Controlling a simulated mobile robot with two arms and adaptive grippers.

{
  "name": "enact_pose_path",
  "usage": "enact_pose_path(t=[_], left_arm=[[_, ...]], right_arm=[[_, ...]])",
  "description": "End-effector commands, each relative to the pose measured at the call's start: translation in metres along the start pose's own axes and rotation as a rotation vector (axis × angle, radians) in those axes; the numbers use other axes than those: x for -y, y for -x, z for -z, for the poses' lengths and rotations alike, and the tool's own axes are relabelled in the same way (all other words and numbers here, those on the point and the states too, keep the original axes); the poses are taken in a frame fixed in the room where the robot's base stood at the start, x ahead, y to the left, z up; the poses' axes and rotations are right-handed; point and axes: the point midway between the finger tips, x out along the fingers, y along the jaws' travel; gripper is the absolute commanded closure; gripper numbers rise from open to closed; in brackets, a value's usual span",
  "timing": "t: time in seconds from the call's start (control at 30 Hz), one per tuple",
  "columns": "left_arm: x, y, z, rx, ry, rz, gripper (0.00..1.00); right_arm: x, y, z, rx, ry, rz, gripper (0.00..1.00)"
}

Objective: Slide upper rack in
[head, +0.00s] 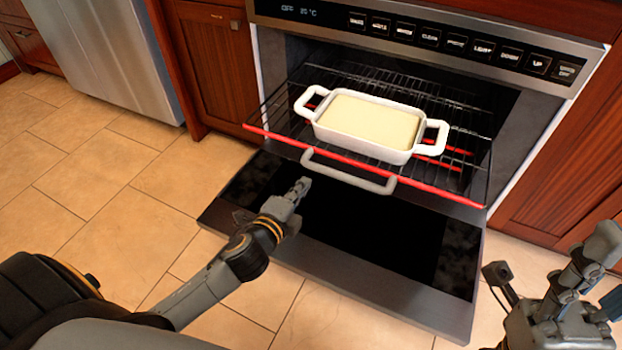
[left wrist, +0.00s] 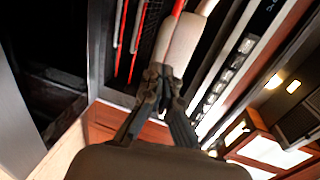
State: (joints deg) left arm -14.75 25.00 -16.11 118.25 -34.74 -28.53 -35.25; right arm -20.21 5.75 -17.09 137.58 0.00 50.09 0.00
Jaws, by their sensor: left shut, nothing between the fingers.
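The upper rack (head: 272,112), a black wire rack with a red front edge, is pulled part way out of the oven. A white dish with pale filling (head: 362,143) sits on the rack. My left gripper (head: 301,186) is shut and empty, just below the handle's left end; it also shows in the left wrist view (left wrist: 162,85). Contact cannot be told. My right gripper (head: 590,262) is at lower right, away from the rack, its fingers unclear.
The oven door (head: 400,285) is folded down below the rack. A control panel (head: 430,38) runs above the opening. Wooden cabinets (head: 215,70) flank the oven, and a steel appliance (head: 100,50) stands at left. The tiled floor (head: 85,165) at left is clear.

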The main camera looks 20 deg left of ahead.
Motion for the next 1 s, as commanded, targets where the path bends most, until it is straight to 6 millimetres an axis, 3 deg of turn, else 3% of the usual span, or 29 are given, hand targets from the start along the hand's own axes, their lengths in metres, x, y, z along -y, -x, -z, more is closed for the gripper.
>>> enact_pose_path(t=[0.1, 0.3, 0.83, 1.0], left_arm=[[-0.002, -0.022, 0.0, 0.0, -0.002, 0.003, 1.0], [-0.001, -0.044, 0.0, 0.001, -0.001, 0.001, 1.0], [0.0, -0.05, 0.0, 0.001, 0.0, -0.001, 1.0], [0.004, -0.061, -0.001, 0.001, 0.0, 0.001, 1.0]], right_arm=[[0.0, 0.01, 0.004, -0.032, -0.002, 0.0, 0.57], [0.0, 0.016, 0.002, -0.029, -0.002, 0.0, 0.57], [0.0, 0.017, 0.001, -0.027, -0.002, 0.0, 0.57], [0.0, 0.014, 0.002, -0.027, -0.002, 0.0, 0.57]])
